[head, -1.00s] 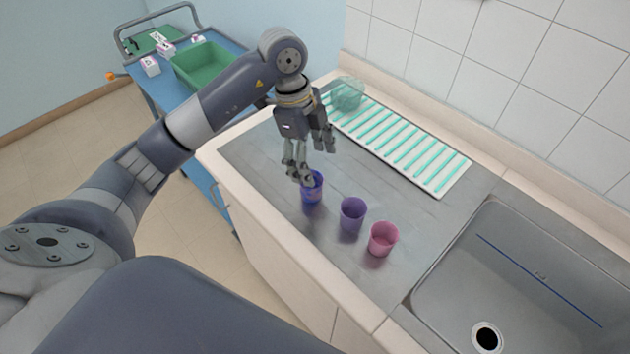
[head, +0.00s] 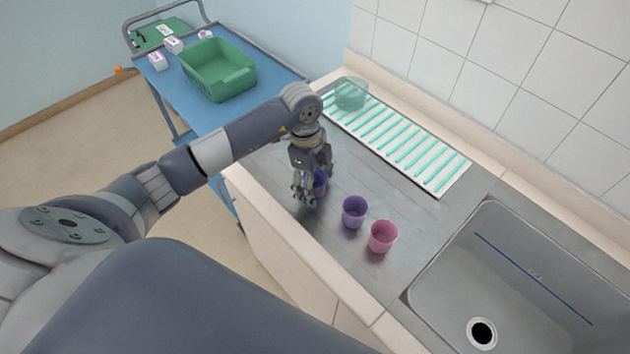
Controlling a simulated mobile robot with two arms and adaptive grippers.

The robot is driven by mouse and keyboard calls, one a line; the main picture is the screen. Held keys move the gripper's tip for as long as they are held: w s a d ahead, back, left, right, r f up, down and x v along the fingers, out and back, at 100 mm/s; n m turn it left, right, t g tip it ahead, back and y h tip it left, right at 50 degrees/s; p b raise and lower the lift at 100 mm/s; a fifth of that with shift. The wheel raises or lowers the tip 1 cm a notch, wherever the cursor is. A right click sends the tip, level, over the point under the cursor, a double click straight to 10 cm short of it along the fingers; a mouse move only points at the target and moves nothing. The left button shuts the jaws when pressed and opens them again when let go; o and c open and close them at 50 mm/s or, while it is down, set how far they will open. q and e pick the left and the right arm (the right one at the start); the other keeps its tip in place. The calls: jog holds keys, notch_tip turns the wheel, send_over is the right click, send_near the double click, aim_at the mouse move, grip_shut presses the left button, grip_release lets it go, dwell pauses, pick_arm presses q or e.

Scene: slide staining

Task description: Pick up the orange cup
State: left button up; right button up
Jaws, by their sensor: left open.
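No orange cup shows in the head view. Three cups stand in a row on the grey steel counter: a blue cup (head: 320,184), a purple cup (head: 354,212) and a pink cup (head: 382,237). My left gripper (head: 306,199) is open and points down at the blue cup. Its fingers hide much of that cup; I cannot tell whether they touch it. The purple and pink cups stand clear of the gripper. My right gripper is not in view.
A white rack with green bars (head: 400,145) lies along the wall, with a clear greenish bowl (head: 351,94) at its far end. A sink (head: 520,285) is at the right. A blue cart (head: 165,85) bears a green bin (head: 217,72) and small boxes.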

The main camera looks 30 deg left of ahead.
pick_arm(q)
jog(key=shift+f, duration=0.25)
jog(key=c, duration=1.2)
jog(key=shift+r, duration=0.25)
jog(key=shift+w+r+b, duration=0.1)
jog(key=shift+r+b, duration=0.8)
jog(key=shift+r, duration=0.35)
jog(key=shift+s+d+r, duration=0.15)
jog(key=shift+s+r, duration=0.05)
jog(key=shift+s, duration=0.1)
jog(key=s+d+b, duration=0.1)
jog(key=s, duration=0.2)
jog(key=s+d+b, duration=0.1)
jog(key=s+d, duration=0.1)
jog(key=s, duration=0.2)
jog(key=s+d+r+b, duration=0.1)
jog(key=s+d, duration=0.1)
jog(key=s, duration=0.2)
jog(key=shift+s+d+r+b, duration=0.1)
jog(key=shift+d+b, duration=0.1)
jog(key=shift+b, duration=0.1)
jog(key=shift+s+d+r, duration=0.1)
jog(key=shift+s+d, duration=0.25)
jog(key=shift+s, duration=0.35)
jog(key=shift+s+d+r, duration=0.1)
jog(key=shift+s+d, duration=0.2)
jog(key=shift+s, duration=0.4)
